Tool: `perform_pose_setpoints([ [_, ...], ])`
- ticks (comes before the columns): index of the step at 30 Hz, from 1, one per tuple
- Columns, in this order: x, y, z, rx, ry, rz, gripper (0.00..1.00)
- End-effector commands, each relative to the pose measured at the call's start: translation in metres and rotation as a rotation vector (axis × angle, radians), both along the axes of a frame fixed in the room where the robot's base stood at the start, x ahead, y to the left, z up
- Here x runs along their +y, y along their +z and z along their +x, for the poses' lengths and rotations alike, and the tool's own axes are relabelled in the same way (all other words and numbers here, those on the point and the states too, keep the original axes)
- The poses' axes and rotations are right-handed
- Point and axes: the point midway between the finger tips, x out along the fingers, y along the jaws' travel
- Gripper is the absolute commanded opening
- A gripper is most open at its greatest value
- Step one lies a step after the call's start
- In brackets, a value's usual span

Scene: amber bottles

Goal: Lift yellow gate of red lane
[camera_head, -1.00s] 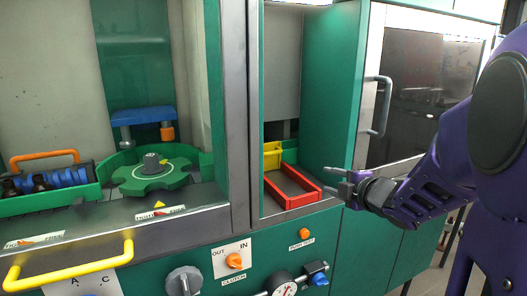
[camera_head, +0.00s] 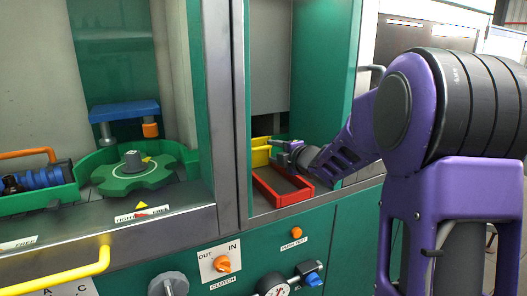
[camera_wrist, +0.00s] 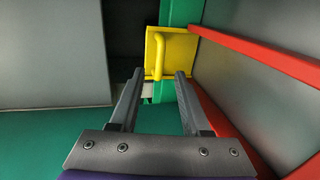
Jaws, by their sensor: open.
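The yellow gate (camera_head: 261,151) stands at the far end of the red lane (camera_head: 284,198), inside the right bay of the green machine. In the wrist view the yellow gate (camera_wrist: 180,48) shows a yellow bar handle, ahead of my fingertips and in line with the gap between them. The red lane's walls (camera_wrist: 262,58) run along the right of that view. My gripper (camera_head: 283,146) is open and empty above the lane, close to the gate; in the wrist view its two fingers (camera_wrist: 160,78) stand apart. I cannot tell whether a fingertip touches the handle.
A grey metal post (camera_head: 238,110) stands left of the bay, and a green side wall (camera_head: 322,80) stands to its right. Left of the post are a green star wheel (camera_head: 134,173) and a blue bridge piece (camera_head: 123,111). A dark opening (camera_wrist: 128,30) lies behind the gate.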

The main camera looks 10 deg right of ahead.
Motion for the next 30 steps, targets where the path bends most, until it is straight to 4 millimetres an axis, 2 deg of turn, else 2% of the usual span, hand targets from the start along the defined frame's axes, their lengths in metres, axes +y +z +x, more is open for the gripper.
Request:
perform_pose_setpoints([
  [3, 0.008, -0.007, 0.023, 0.001, 0.002, 0.001, 0.47],
  [9, 0.016, -0.011, 0.048, 0.000, 0.002, 0.000, 0.47],
  [14, 0.018, -0.013, 0.056, 0.000, 0.000, 0.000, 0.47],
  [22, 0.019, -0.013, 0.057, 0.000, 0.000, 0.000, 0.47],
  [30, 0.019, -0.013, 0.057, 0.000, 0.000, 0.000, 0.00],
])
